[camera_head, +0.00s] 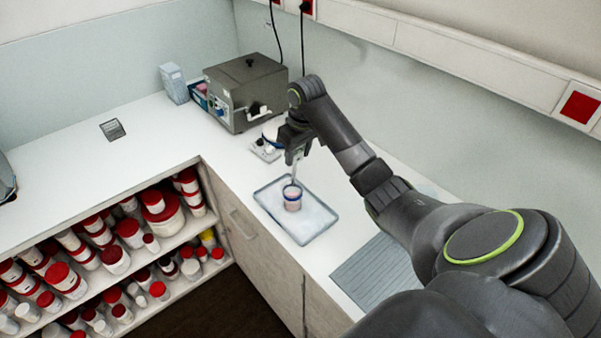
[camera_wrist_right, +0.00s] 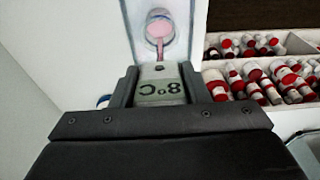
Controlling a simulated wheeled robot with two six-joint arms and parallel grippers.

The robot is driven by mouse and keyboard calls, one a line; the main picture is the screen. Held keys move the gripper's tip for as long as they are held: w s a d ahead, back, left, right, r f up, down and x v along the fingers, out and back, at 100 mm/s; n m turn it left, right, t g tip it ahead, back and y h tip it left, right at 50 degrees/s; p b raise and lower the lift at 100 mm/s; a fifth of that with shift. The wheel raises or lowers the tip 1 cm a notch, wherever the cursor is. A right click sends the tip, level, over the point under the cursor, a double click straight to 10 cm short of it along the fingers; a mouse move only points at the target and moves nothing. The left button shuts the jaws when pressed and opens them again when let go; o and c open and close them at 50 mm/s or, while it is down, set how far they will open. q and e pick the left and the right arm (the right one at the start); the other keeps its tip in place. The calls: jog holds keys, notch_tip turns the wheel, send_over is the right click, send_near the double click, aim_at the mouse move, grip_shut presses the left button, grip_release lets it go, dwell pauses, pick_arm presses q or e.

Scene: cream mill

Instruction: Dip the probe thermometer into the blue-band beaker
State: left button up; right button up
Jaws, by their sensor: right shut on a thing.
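My right gripper (camera_head: 296,154) is shut on the probe thermometer (camera_head: 294,169) and holds it upright above the blue-band beaker (camera_head: 292,202). In the right wrist view, the thermometer's grey display (camera_wrist_right: 160,90) sits between my fingers and shows "8°C" upside down. The thin probe points down at the beaker (camera_wrist_right: 158,27), which has pink contents. The probe's lower end overlaps the beaker's mouth in both views; how deep the tip sits I cannot tell. The beaker stands upright on a shallow grey tray (camera_head: 322,227). My left gripper is not in view.
A grey metal box machine (camera_head: 246,93) stands behind the tray, with a small white device (camera_head: 265,150) close to the gripper. A ridged grey mat (camera_head: 372,273) lies right of the tray. Shelves of red-lidded jars (camera_head: 115,258) are below the left counter, whose top is mostly clear.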

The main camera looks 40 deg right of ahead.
jog(key=shift+r, duration=1.65)
jog(key=m, duration=0.3)
jog(key=shift+m+h, duration=0.3)
jog(key=shift+m, duration=0.1)
jog(key=m, duration=0.3)
jog(key=shift+h, duration=0.3)
jog(key=shift+f+m, duration=0.1)
jog(key=shift+m, duration=0.2)
dwell(0.4)
